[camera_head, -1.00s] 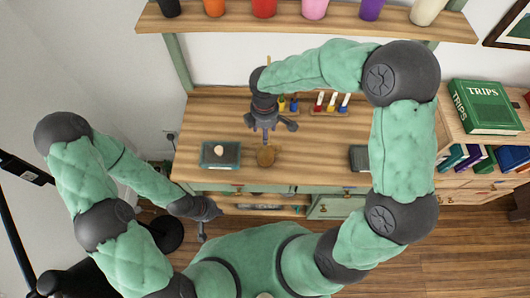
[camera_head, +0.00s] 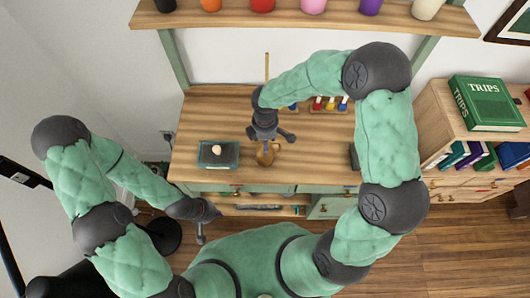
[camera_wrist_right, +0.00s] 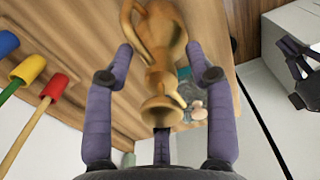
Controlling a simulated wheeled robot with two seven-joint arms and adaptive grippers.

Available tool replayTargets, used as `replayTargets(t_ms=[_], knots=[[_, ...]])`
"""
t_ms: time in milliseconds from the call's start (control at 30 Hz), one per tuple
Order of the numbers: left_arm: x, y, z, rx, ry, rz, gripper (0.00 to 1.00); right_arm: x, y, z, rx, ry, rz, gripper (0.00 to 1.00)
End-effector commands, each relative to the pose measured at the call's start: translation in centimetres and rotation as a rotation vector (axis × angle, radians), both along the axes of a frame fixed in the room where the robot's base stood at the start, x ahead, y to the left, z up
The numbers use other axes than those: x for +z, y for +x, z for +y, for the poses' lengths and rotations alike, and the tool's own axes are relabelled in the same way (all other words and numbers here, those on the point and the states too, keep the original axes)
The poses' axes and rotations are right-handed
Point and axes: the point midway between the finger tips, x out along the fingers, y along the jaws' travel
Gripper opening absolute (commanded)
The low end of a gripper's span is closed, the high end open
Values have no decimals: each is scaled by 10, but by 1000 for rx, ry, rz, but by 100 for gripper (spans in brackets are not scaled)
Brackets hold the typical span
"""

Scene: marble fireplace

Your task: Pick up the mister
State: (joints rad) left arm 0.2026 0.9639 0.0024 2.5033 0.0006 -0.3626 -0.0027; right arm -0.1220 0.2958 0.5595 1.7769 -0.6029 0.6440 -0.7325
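The mister is a brass vessel with a curved handle and a flared end. In the head view the mister (camera_head: 266,156) is on the desk, partly hidden by my right gripper (camera_head: 266,134) just above it.
A dark tray (camera_head: 208,160) with a pale round object (camera_head: 217,149) sits left of the mister. Colored-handled tools (camera_head: 330,103) stand at the desk's back. A shelf (camera_head: 300,22) with several cups crosses above. A book (camera_head: 485,103) lies on the cabinet at right.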

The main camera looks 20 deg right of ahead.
Motion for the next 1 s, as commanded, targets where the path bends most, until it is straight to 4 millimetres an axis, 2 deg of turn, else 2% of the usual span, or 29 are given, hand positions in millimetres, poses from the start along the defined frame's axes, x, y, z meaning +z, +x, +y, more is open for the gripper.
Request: replayTargets(t_ms=[33,167,200,667,1000], knots=[[0,0,0,0,0,0,0,0,0,0,0,0,0,41],[0,0,0,0,0,0,0,0,0,0,0,0,0,4],[0,0,0,0,0,0,0,0,0,0,0,0,0,0],[2,0,0,0,0,0,0,5,1,0,0,1,-2,0],[11,0,0,0,0,0,0,36,0,1,1,1,-4,0]])
